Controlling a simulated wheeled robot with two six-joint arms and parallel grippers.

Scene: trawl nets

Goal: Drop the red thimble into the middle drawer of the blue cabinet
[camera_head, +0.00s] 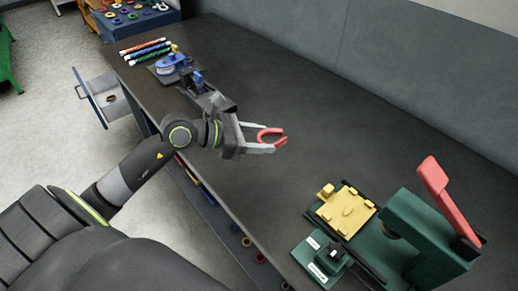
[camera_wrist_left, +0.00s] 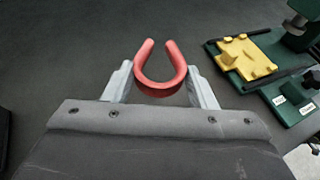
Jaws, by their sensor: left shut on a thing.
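The red thimble (camera_head: 270,130) is an open U-shaped piece. My left gripper (camera_head: 276,146) is shut on it and holds it over the dark bench top. In the left wrist view the thimble (camera_wrist_left: 160,88) sits between the two pale fingers, its rounded end toward the palm and its open end pointing away. A drawer with a blue front (camera_head: 90,97) is pulled out at the bench's left edge, with a ring-like thing inside. The cabinet behind it is mostly hidden by the bench, so I cannot tell which drawer this is. My right gripper is not in view.
A green press (camera_head: 425,235) with a red lever (camera_head: 448,200) and a yellow plate (camera_head: 346,211) stands at lower right. Blue tools (camera_head: 170,66) and striped rods (camera_head: 145,49) lie at the far left. The bench's middle is clear. A grey wall runs behind.

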